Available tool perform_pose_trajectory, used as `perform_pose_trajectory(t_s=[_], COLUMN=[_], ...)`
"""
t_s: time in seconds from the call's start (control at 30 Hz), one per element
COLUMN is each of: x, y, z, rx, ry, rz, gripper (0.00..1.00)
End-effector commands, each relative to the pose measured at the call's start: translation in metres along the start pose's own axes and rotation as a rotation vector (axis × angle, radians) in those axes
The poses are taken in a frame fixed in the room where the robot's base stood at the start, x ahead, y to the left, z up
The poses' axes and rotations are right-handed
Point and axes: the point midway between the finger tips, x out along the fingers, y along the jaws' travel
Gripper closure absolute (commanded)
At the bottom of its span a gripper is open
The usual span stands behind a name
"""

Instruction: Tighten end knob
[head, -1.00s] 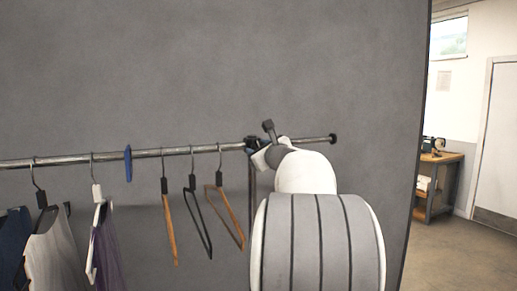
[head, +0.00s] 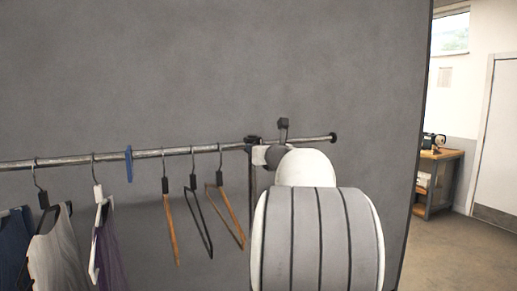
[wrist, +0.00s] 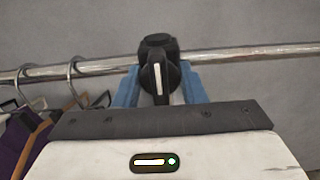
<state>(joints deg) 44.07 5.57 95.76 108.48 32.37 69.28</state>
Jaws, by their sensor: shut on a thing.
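A black knob (wrist: 160,62) with a pale stripe on its lever sits at the metal rail in the wrist view. My gripper (wrist: 160,84) has its blue fingers on either side of the knob and is shut on it. The lever points down toward the gripper body. In the head view a black fitting (head: 252,139) sits on the rail above the upright post, with my wrist just right of it. My gripper's fingers are hidden there by my arm.
The metal rail (head: 80,159) carries several hangers, some with clothes, and a blue disc (head: 129,163) left of my arm. A black cap (head: 333,138) ends the rail at right. A grey panel (head: 200,60) stands close behind. A workbench (head: 440,170) is far right.

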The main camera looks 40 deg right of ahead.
Motion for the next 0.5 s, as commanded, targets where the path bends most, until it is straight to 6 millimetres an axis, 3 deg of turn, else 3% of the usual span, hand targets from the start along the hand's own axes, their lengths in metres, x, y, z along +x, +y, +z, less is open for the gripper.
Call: perform_pose_trajectory(t_s=[0.27,0.3,0.5], x=[0.0002,0.0002,0.0001], y=[-0.0003,-0.0004,-0.0004], z=[-0.0026,-0.0026,-0.0016], rx=[0.002,0.002,0.001], ry=[0.004,0.004,0.002], rz=[0.0,0.0,0.0], gripper=[0.85,0.62,0.46])
